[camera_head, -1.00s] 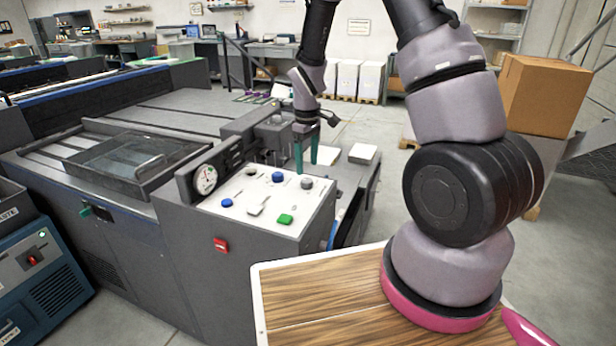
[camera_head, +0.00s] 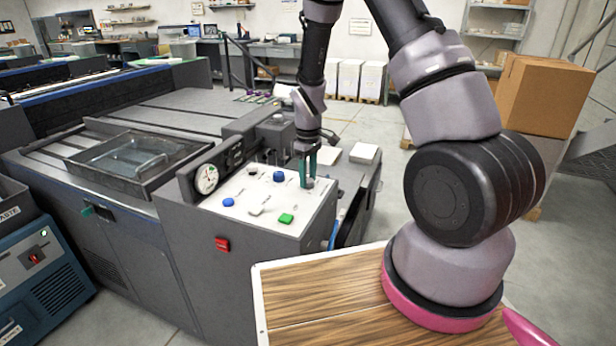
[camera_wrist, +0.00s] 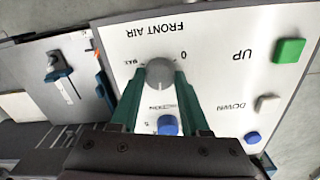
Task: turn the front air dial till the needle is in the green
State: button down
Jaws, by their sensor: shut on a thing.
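The front air dial (camera_wrist: 159,71) is a round grey knob on the white control panel (camera_wrist: 215,60). The wrist view shows it upside down with the words FRONT AIR, MAX and 0 around it. My gripper (camera_wrist: 160,76) has its green fingers on both sides of the knob, shut on it. In the head view my gripper (camera_head: 308,183) stands upright over the panel's right back corner and mostly hides the dial. The round gauge (camera_head: 207,179) stands at the panel's left end; its needle and coloured zones are too small to read surely.
A glass-bottomed tray (camera_head: 138,160) lies to the left.

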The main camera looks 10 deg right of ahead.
aim_at(308, 180)
jog(key=shift+m, duration=0.3)
jog(key=m, duration=0.3)
jog(key=shift+m, duration=2.2)
jog(key=shift+c, duration=2)
grip_release()
jog(key=shift+r, duration=0.1)
notch_tip(308, 180, up, 11)
